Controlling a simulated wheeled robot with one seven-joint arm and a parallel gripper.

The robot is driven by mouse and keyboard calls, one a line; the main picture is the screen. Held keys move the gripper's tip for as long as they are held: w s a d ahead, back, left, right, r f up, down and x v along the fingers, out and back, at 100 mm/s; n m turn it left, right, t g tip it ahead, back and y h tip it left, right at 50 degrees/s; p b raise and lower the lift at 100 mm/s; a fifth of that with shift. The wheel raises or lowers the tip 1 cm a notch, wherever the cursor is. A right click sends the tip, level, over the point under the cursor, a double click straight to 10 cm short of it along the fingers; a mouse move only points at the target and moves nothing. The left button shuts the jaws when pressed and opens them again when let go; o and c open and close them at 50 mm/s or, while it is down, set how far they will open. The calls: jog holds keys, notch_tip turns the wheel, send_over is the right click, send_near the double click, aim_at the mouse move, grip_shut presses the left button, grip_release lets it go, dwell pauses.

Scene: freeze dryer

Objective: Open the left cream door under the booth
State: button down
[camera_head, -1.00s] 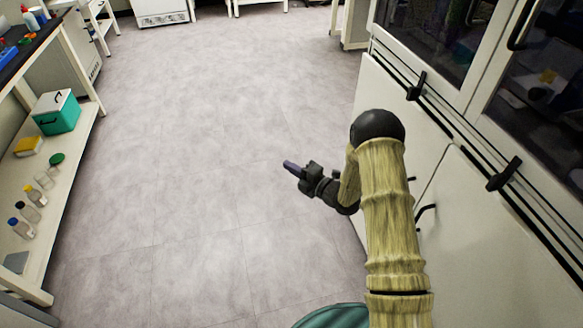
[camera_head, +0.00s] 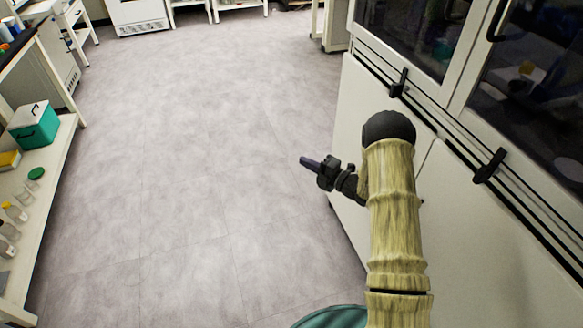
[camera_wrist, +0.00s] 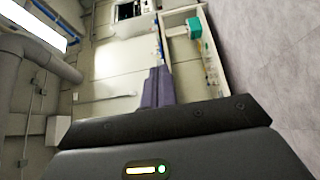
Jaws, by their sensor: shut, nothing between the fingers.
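The left cream door (camera_head: 352,105) under the booth is at the right in the head view, behind my arm, and looks shut. The right cream door (camera_head: 480,235) is nearer, past a thin seam. My arm hides the door handles; only a tiny dark bit shows beside it. My gripper (camera_head: 306,161) is shut and empty, over the floor to the left of the left door and apart from it, pointing left. In the wrist view its purple fingers (camera_wrist: 158,88) are together, facing the shelf and wall across the room.
The booth (camera_head: 455,100) has glass sashes with black latches above the doors. A white shelf (camera_head: 50,185) with a teal box (camera_head: 36,128) and bottles stands at the left. The grey floor (camera_head: 190,170) between them is clear.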

jog(key=d, duration=0.2)
jog(key=w+d, duration=0.1)
jog(key=shift+d, duration=0.4)
jog(key=c, duration=2.1)
grip_release()
jog(key=o, duration=0.5)
jog(key=w+m+t+h+b, duration=0.3)
jog(key=m+t+h, duration=0.5)
jog(key=m+h, duration=0.85)
jog(key=s+d+f+m+g+h, duration=0.2)
jog(key=s+m+g+h, duration=0.3)
jog(key=s+m, duration=0.5)
jog(key=s+d+f+m+g+h+b, duration=0.1)
jog(key=s+d+m+g+h, duration=0.2)
jog(key=m, duration=1.1)
jog(key=s+g+h, duration=0.2)
jog(key=s+h, duration=0.3)
jog(key=s, duration=0.2)
jog(key=shift+s+f+g, duration=0.2)
jog(key=shift+f+g, duration=0.1)
jog(key=shift+f, duration=0.05)
